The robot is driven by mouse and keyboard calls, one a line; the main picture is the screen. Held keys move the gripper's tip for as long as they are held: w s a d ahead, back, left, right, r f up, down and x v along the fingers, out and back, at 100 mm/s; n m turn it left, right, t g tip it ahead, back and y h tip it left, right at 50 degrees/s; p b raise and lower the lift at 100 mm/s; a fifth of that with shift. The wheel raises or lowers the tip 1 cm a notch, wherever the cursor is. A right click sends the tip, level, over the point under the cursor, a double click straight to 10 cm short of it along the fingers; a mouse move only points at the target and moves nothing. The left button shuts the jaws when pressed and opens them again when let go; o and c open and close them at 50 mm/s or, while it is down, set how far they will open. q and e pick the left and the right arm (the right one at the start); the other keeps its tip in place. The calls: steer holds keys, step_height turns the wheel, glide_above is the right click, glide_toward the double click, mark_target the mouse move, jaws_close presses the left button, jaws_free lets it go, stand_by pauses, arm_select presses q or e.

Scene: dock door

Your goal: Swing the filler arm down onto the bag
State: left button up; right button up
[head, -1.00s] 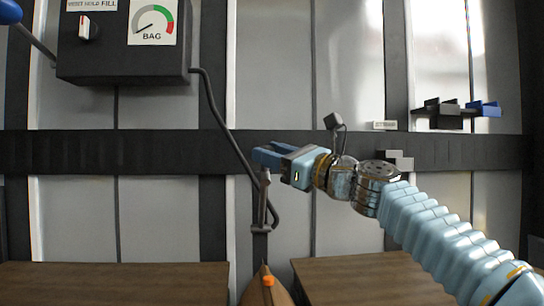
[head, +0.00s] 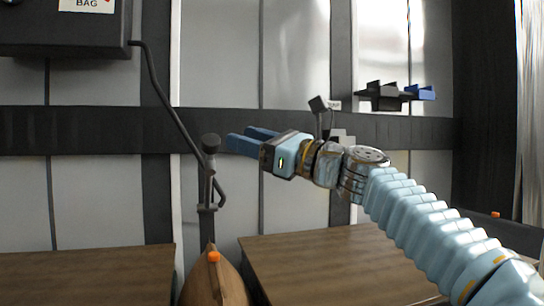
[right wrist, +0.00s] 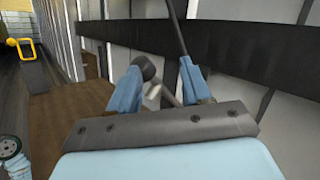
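The filler arm (head: 208,180) is a grey metal rod with a black round knob on top, standing upright behind the bag. A dark hose runs from it up to the box. The brown bag (head: 231,286) with an orange fitting (head: 214,257) is low in the head view, below the filler arm. My right gripper (head: 248,138) is open and empty, its blue fingers apart, just right of the knob in the head view. In the right wrist view the knob (right wrist: 145,67) shows beyond the fingers, partly hidden by the left one. My left gripper is out of view.
A dark control box (head: 62,30) labelled BAG hangs at the upper left. Wooden tabletops stand left (head: 85,278) and right (head: 335,265) of the bag. A wall rack (head: 385,97) with black and blue parts is at the right. A yellow handle (right wrist: 18,42) shows in the right wrist view.

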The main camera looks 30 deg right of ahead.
steer(key=v, duration=0.6)
stand_by(0.4)
